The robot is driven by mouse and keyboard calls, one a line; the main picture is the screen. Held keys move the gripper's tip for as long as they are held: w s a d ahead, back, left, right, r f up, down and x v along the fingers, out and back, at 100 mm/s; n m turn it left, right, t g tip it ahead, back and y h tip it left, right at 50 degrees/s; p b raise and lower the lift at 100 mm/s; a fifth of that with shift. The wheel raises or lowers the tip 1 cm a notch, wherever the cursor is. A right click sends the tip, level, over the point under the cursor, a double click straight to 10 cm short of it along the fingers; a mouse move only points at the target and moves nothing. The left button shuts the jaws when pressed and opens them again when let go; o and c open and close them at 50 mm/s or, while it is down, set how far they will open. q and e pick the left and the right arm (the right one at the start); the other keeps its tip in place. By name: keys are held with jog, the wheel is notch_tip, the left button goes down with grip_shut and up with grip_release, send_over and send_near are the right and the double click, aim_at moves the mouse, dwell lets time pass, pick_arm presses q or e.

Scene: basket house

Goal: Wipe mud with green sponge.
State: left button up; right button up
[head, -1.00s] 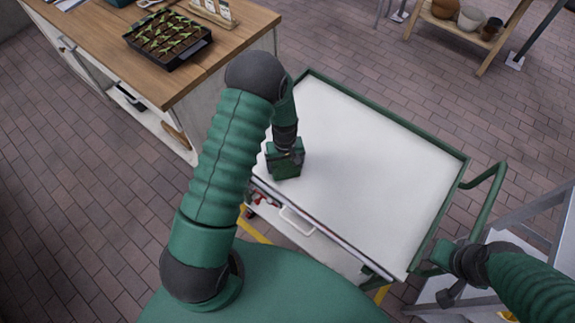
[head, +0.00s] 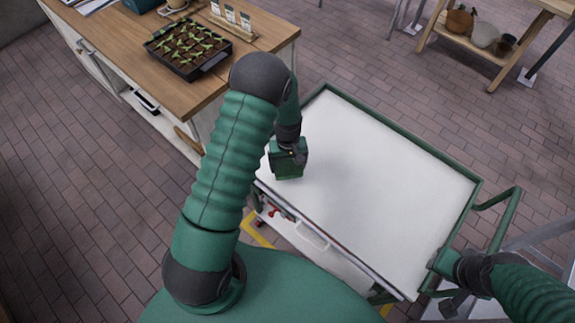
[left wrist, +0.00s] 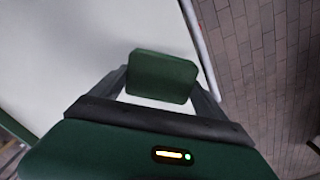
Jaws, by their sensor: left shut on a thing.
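My left gripper (head: 288,163) is over the near left part of a white-topped cart (head: 385,185). It is shut on the green sponge (left wrist: 163,76), a dark green block between the two fingers in the left wrist view. In the head view the hand mostly hides the sponge, and I cannot tell whether it touches the white top. No mud shows on the visible part of the top. My right gripper (head: 446,262) is at the cart's near right corner by the green handle; its fingers are not clear.
The cart has a raised green rim and a green push handle (head: 507,215) at right. A wooden counter (head: 190,90) with a black seedling tray (head: 187,48) stands at upper left. A wooden shelf with pots (head: 484,36) is at upper right. Brick floor lies between.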

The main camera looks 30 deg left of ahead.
pick_arm(q)
jog(key=r+p, duration=0.1)
jog(key=r, duration=0.1)
jog(key=shift+d+r+p, duration=0.2)
jog(key=shift+r+p, duration=0.15)
jog(key=shift+r, duration=0.05)
jog(key=shift+a+r+p, duration=0.1)
jog(key=shift+r+p, duration=0.25)
jog(key=shift+r, duration=0.05)
jog(key=shift+a, duration=0.15)
